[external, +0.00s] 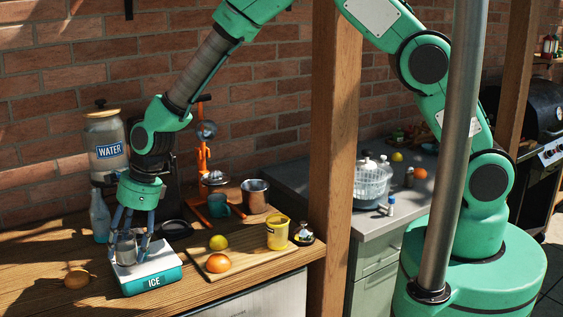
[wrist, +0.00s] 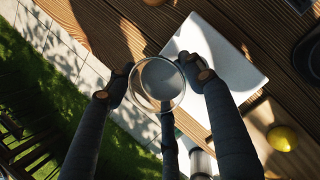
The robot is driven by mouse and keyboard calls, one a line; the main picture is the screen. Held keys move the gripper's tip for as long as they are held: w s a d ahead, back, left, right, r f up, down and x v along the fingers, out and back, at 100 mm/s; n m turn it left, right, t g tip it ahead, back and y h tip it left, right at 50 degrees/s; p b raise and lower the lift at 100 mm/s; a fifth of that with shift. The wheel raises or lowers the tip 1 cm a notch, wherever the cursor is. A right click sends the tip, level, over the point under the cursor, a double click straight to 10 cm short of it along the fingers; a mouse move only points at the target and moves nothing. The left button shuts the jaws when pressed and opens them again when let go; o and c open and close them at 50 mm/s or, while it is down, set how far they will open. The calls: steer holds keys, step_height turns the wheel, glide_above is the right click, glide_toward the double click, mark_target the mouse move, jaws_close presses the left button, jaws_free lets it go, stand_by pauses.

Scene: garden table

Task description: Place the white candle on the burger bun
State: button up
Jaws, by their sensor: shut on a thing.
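My gripper (external: 128,240) is shut on a short round glass with a pale grey filling, which appears to be the white candle (external: 126,249). It is upright at the ice box in the external view; I cannot tell whether it touches the lid. In the wrist view the candle (wrist: 160,80) sits between the dark fingers of my gripper (wrist: 163,78), seen from above. A small brown round bun (external: 77,279), which looks like the burger bun, lies on the wooden table to the left of the ice box, apart from my gripper.
The white-lidded ice box (external: 150,269) is beside the held candle. A cutting board (external: 235,273) to the right bears a lemon (external: 218,242), an orange (external: 218,263) and a yellow cup (external: 278,233). A blue bottle (external: 99,216) stands behind. Bare wood surrounds the bun.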

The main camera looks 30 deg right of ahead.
steer(key=shift+a+f, duration=0.15)
steer(key=shift+a, duration=0.2)
steer(key=shift+w+a, duration=0.1)
glide_toward(70, 275)
steer(key=shift+w+a+f+p, duration=0.1)
steer(key=shift+a+p, duration=0.15)
steer(key=shift+a, duration=0.2)
steer(key=shift+w+a+f+p, duration=0.1)
steer(key=shift+a+p, duration=0.1)
steer(key=shift+a, duration=0.25)
steer(key=shift+f, duration=0.1)
stand_by(0.3)
steer(key=shift+f, duration=1.65)
steer(key=shift+f, duration=0.15)
steer(key=o, duration=1.7)
steer(key=shift+d, duration=0.1)
